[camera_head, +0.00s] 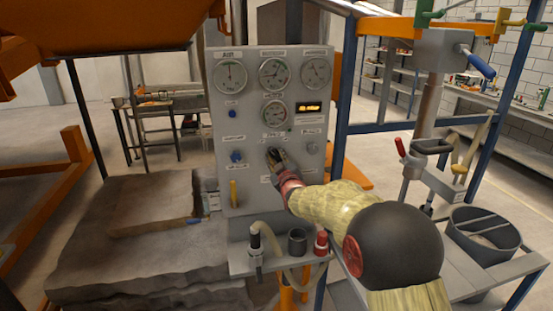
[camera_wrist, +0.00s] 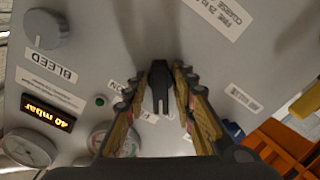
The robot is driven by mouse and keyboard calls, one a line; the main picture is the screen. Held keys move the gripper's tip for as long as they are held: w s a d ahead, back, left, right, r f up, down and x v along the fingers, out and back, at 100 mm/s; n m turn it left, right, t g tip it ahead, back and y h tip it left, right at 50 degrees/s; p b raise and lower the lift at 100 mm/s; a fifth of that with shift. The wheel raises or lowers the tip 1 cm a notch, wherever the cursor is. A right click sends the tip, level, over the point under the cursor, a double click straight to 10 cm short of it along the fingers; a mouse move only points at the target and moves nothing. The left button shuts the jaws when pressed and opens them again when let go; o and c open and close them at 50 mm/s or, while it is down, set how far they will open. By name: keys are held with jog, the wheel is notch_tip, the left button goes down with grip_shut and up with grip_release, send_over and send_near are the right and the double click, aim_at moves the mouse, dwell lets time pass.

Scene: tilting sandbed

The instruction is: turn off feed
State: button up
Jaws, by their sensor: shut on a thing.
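A grey control panel (camera_head: 222,190) stands upright in the middle of the head view. My gripper (camera_head: 275,155) is at its lower middle part, below the gauges. In the wrist view my gripper (camera_wrist: 158,95) has its two fingers on either side of a dark, narrow switch handle (camera_wrist: 158,75) and is shut on it. A small label beside the handle is partly hidden by the fingers; part of it reads "ON". I cannot read the word feed on it. The arm hides much of the switch in the head view.
A bleed knob (camera_wrist: 45,28), a lit 40 mbar display (camera_wrist: 47,112) and a green lamp (camera_wrist: 100,101) are close by. Blue knobs (camera_head: 236,156) sit left on the panel. A shelf below holds a red-capped item (camera_head: 321,242) and a black cup (camera_head: 297,240).

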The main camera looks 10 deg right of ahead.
jog(key=o, duration=0.9)
jog(key=shift+c, duration=0.2)
jog(key=s+d, duration=0.1)
jog(key=s, duration=1.1)
